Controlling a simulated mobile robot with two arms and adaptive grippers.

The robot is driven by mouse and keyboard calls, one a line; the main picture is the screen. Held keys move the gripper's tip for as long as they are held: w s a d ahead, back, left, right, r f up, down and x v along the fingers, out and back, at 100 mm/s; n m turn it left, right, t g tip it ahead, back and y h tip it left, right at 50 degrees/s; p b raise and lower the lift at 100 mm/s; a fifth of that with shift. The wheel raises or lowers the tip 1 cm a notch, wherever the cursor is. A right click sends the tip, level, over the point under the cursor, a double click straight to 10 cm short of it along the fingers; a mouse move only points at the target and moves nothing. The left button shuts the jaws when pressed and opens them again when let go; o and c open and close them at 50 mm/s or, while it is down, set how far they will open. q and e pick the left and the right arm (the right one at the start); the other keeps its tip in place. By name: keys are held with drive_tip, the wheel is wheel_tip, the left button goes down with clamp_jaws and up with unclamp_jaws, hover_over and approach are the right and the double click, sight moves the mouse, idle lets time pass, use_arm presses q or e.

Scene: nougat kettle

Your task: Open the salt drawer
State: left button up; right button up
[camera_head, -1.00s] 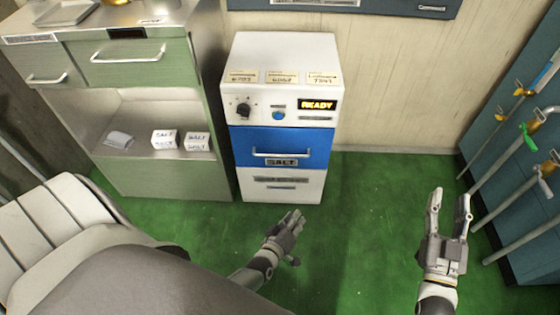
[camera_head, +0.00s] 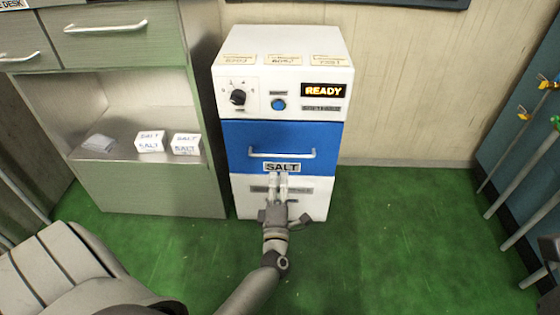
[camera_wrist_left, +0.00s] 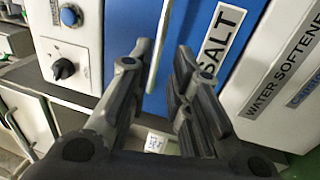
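The salt drawer (camera_head: 235,146) is the blue front of the white machine, shut, with a pale bar handle (camera_head: 305,153) above a SALT label (camera_head: 281,167). My left gripper (camera_head: 283,178) is in front of the drawer, its fingertips just below the label in the head view. In the left wrist view, my left gripper (camera_wrist_left: 162,58) is open, and the pale handle bar (camera_wrist_left: 157,40) shows between its fingers. I cannot tell whether the fingers touch it. The SALT label (camera_wrist_left: 222,38) lies to the right there. My right gripper is not clearly seen.
The white machine (camera_head: 315,73) has a knob (camera_head: 238,97), a blue button (camera_head: 278,104) and a lit READY display (camera_head: 324,90). Green floor (camera_head: 400,220) is clear to the right, up to a rack of poles.

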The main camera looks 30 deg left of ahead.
sight(280, 156)
use_arm(q)
drive_tip(key=b+x, duration=0.2)
drive_tip(key=x, duration=0.7)
drive_tip(key=shift+w+a+b, duration=0.15)
drive_tip(key=shift+w+b, duration=0.2)
clamp_jaws()
